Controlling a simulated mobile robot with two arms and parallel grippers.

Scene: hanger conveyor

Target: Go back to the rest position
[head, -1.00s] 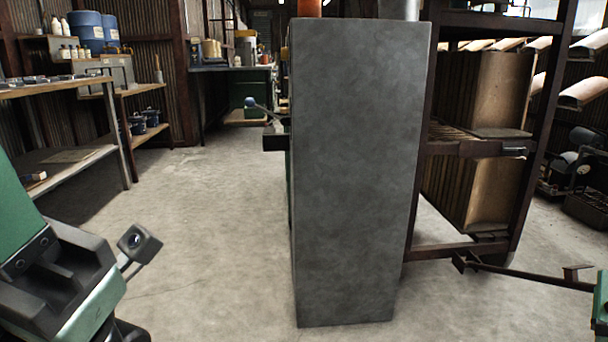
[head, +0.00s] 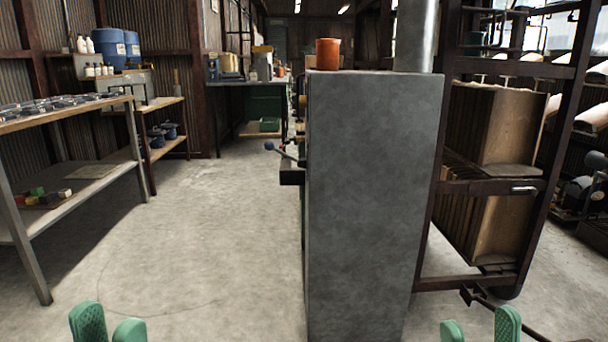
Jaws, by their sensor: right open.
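The green fingertips of my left gripper (head: 108,326) show at the bottom left of the head view, above the concrete floor. They stand close together with nothing seen between them, and their lower parts are cut off. The green fingertips of my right gripper (head: 480,328) show at the bottom right. They are apart and empty, in front of the floor to the right of the grey cabinet. Neither gripper is seen touching anything.
A tall grey cabinet (head: 370,190) stands ahead, with an orange cup (head: 327,54) on top. A dark rack (head: 487,188) holding brown panels is to its right. A workbench (head: 75,112) stands at the left. The floor (head: 190,240) between bench and cabinet is clear.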

